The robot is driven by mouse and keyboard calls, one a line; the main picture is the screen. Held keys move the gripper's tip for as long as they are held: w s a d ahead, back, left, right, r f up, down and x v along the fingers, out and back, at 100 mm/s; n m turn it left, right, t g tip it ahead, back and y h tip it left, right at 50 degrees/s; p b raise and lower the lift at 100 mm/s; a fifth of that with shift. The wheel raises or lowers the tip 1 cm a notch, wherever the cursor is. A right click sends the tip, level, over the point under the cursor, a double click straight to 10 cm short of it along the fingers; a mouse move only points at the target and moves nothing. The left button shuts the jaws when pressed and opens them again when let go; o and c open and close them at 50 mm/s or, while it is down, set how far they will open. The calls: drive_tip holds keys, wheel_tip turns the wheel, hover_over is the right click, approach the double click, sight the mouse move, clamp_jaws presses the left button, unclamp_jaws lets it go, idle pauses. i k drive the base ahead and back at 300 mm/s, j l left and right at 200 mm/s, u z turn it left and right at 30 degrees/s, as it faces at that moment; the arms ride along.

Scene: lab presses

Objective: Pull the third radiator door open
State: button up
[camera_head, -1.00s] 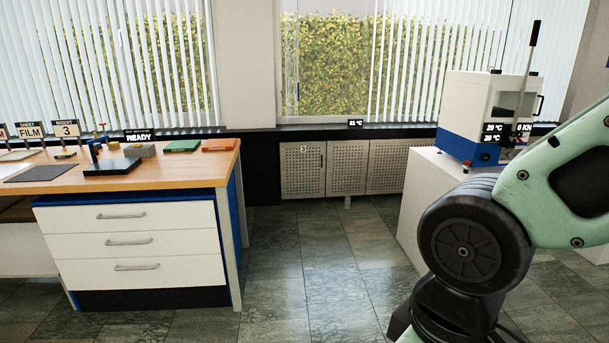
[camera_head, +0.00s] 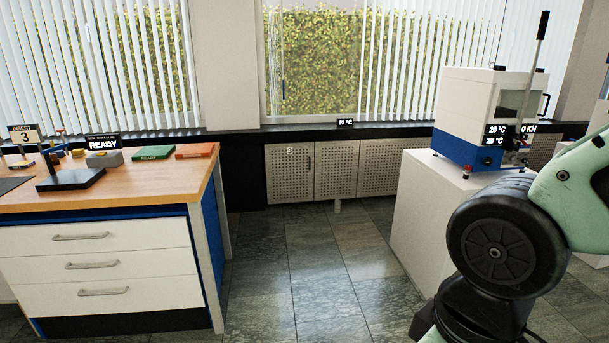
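The radiator doors are light perforated panels under the window sill at the back. The door marked with a small "3" (camera_head: 289,175) is the leftmost of those in view and has a dark handle at its right edge. It looks shut. Two more panels, the middle door (camera_head: 336,170) and the right door (camera_head: 381,168), stand beside it and look shut too. My arm shows at the lower right, far from the doors. My gripper is outside the view.
A wooden-topped workbench (camera_head: 120,190) with white drawers stands at the left. A white pedestal (camera_head: 420,215) carrying a white and blue press (camera_head: 468,120) stands at the right. Between them the tiled floor (camera_head: 300,270) is clear up to the doors.

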sight(289, 166)
drive_tip(key=i, duration=4.05)
drive_tip(key=i+u, duration=0.15)
drive_tip(key=i, duration=0.5)
drive_tip(key=i+l+u, duration=0.1)
drive_tip(key=i, duration=0.55)
drive_tip(key=l, duration=0.1)
